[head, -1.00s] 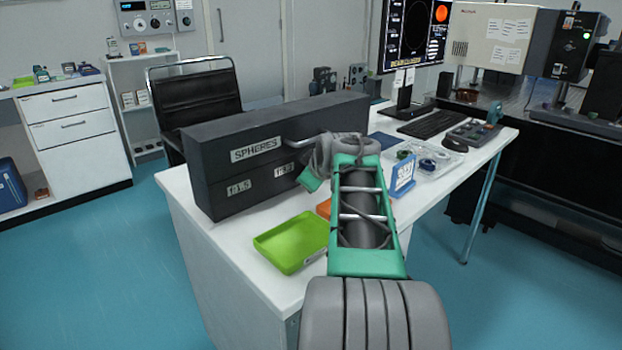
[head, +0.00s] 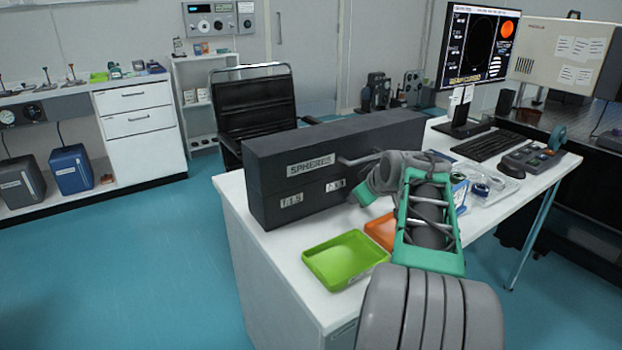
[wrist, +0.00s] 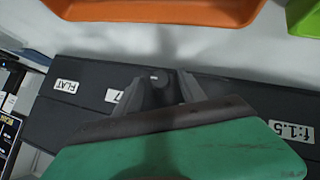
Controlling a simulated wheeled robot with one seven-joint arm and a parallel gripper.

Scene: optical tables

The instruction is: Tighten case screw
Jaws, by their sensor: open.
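In the wrist view the dark case (wrist: 60,115) lies across the middle, with FLAT and f:1.5 labels. My gripper (wrist: 157,80) is over the case face there, its two grey fingers apart. A small pale spot shows between the fingertips; I cannot tell if it is a screw. In the head view my gripper (head: 362,194) is by the case front, partly hidden by my arm. No screw can be made out there.
A green tray (head: 345,262) and an orange tray (head: 380,232) lie on the desk in front of the case. To the right are a clear box of small parts (head: 490,185), a keyboard (head: 490,145) and a monitor (head: 480,45). A black chair (head: 255,105) stands behind.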

